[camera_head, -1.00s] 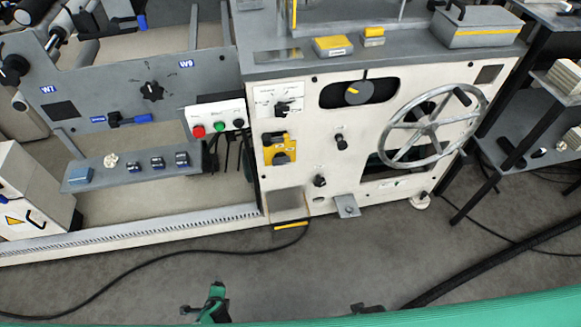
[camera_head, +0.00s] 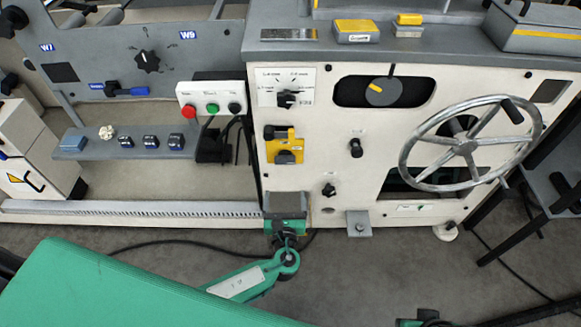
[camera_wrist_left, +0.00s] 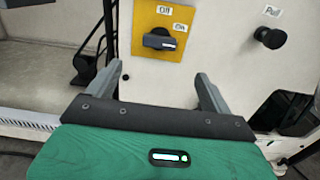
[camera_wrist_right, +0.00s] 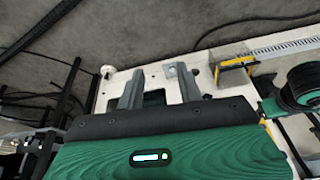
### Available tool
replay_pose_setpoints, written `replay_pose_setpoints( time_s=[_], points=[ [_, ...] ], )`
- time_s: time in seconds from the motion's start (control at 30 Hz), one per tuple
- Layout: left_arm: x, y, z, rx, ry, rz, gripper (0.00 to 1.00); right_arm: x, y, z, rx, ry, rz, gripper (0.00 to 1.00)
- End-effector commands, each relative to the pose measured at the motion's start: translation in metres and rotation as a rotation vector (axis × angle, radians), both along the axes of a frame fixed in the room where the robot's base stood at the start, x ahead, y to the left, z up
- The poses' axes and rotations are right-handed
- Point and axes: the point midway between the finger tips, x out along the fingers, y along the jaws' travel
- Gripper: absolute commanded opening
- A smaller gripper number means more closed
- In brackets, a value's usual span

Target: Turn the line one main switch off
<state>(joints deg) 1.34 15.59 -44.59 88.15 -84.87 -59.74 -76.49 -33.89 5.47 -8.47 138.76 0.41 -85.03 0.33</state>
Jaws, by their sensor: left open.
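A yellow switch plate (camera_head: 298,147) with a black rotary handle is on the white machine front. The left wrist view shows the yellow plate (camera_wrist_left: 150,20) close up, with an Off label above the handle and an On label at its upper right. The black handle (camera_wrist_left: 160,43) lies roughly level, its right end just below the On label. My left gripper (camera_wrist_left: 160,73) is open and empty, its two fingers pointing toward the machine below the handle, apart from it. My right gripper (camera_wrist_right: 158,86) is open and empty, facing the lower machine panel; its fingertips are hidden in the head view.
A white selector panel (camera_head: 270,84) sits above the yellow plate. Black knobs and a large handwheel (camera_head: 468,147) are to the right. A red, green and black button box (camera_head: 211,98) is to the left. A small metal bracket (camera_head: 359,222) juts out low; floor cable lies below.

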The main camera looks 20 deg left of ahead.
Motion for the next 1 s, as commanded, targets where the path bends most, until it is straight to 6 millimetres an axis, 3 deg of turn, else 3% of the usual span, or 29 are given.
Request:
replay_pose_setpoints(
  time_s=[0.3, 0.5, 0.7, 1.0],
  points=[
    [0.066, 0.019, 0.0, 0.0, -0.002, 0.002, 0.84, -0.003, -0.001, 0.009, 0.001, -0.013, 0.0, 0.36],
    [0.098, 0.028, -0.001, -0.002, -0.001, 0.001, 0.84, -0.005, -0.001, 0.016, 0.004, -0.025, 0.001, 0.36],
    [0.114, 0.033, -0.001, -0.002, 0.001, 0.0, 0.84, -0.001, 0.003, 0.012, 0.015, -0.048, 0.008, 0.36],
    [0.117, 0.034, 0.0, -0.004, 0.002, 0.0, 0.84, 0.001, 0.005, 0.013, 0.019, -0.06, 0.009, 0.36]
  ],
)
